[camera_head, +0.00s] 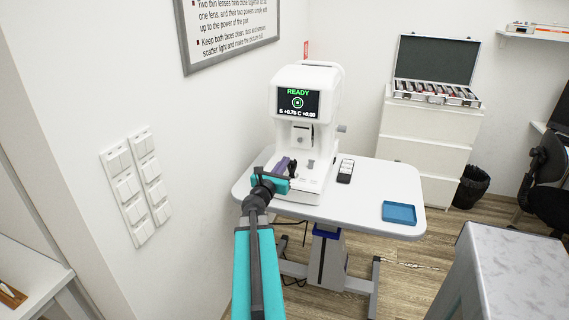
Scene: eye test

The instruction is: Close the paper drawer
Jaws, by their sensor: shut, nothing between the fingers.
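The white eye-test machine (309,82) stands on the table, its screen showing READY. My gripper (292,168) is over the left part of the machine's base, at the end of my teal and black arm. It is shut and empty. A small purple piece (281,165) shows right beside the fingers; I cannot tell whether it belongs to the paper drawer. I cannot make out the drawer clearly, or whether it is open; my gripper and wrist cover part of the base's left side. I cannot tell whether the fingers touch the machine.
The white table (378,182) also holds a dark handheld device (346,171) and a blue tray (399,213). A white drawer cabinet (424,145) with an open lens case (434,70) stands behind. The wall is close on the left. The table's right part is mostly clear.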

